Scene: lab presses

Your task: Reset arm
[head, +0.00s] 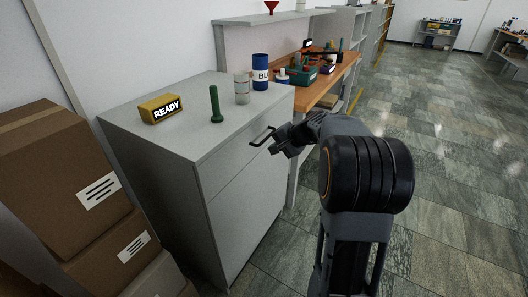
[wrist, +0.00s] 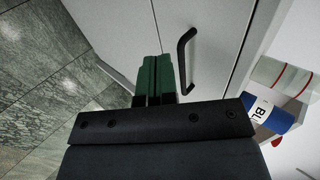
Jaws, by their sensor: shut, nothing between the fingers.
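My gripper (head: 277,149) is in front of the grey cabinet (head: 163,164), close to the black drawer handle (head: 262,136). In the wrist view its two green fingers (wrist: 154,66) are together, with nothing between them. The handle (wrist: 185,60) shows just right of the fingers there, apart from them in the picture. The gripper is not around the handle. The drawer front looks flush with the cabinet. My arm is extended forward, bent at the elbow.
On the cabinet stand a yellow READY block (head: 160,109), a green pestle-like object (head: 215,104), a clear jar (head: 242,89) and a blue-white container (head: 260,72). Cardboard boxes (head: 58,165) are stacked at left. A wooden bench (head: 322,92) stands beyond. The tiled floor at right is clear.

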